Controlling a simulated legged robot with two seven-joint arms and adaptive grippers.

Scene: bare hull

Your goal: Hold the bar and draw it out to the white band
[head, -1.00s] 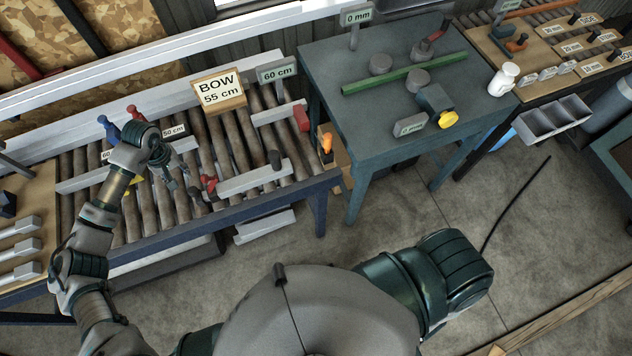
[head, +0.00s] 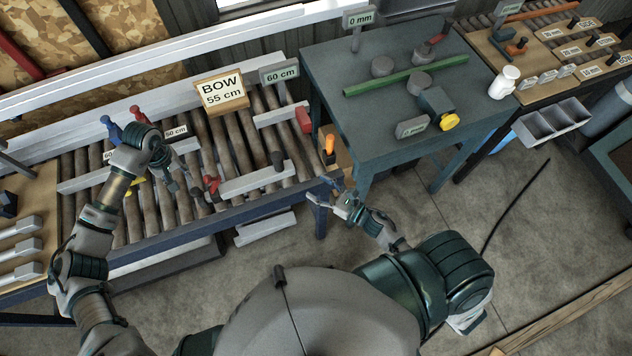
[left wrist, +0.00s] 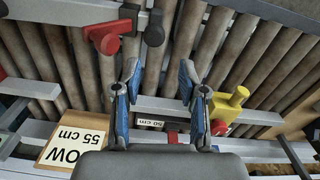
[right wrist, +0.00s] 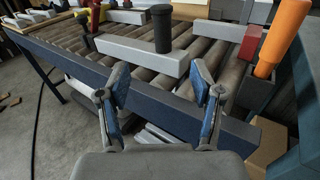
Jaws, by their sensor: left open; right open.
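A pale grey bar (head: 243,185) lies across the conveyor rollers with an upright black handle (head: 276,160) and a red clamp (head: 211,186). It also shows in the right wrist view (right wrist: 138,55). A long green bar (head: 400,77) lies on the teal table. I cannot tell which is the task's bar, nor make out a white band. My left gripper (head: 180,183) is open above the rollers, left of the red clamp; in its wrist view its fingers (left wrist: 160,80) are apart and empty. My right gripper (head: 326,196) is open and empty off the conveyor's front right corner.
The teal table (head: 335,60) bears grey discs. The floor in front is open.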

